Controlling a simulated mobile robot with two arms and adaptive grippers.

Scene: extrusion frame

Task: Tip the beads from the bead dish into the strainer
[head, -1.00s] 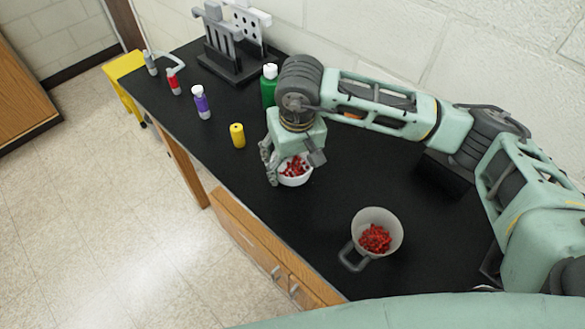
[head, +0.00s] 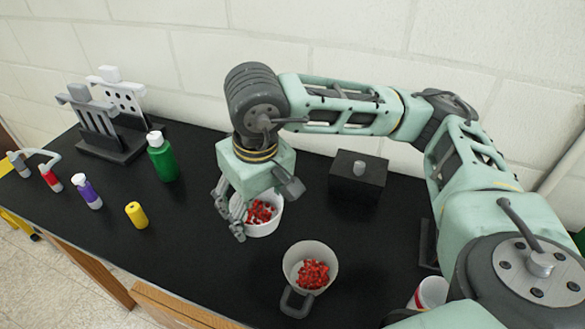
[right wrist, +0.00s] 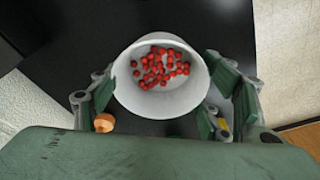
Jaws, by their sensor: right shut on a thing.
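The bead dish (head: 264,226) is a white bowl with red beads in it. My right gripper (head: 238,214) is shut on it, with fingers at its side in the head view. In the right wrist view the dish (right wrist: 160,100) sits between the fingers (right wrist: 165,105), with many red beads lying inside. The strainer (head: 296,256) is a pale round vessel with a dark grey handle, in front and to the right of the dish. Red beads (head: 313,274) also lie in the strainer. Whether the dish touches the table is unclear. My left gripper is out of view.
A yellow bottle (head: 137,215), a purple one (head: 88,193) and a green one (head: 162,160) stand to the left. A grey rack (head: 105,135) is at the back left. A black box (head: 357,178) stands behind right, and a red-and-white cup (head: 430,292) at lower right.

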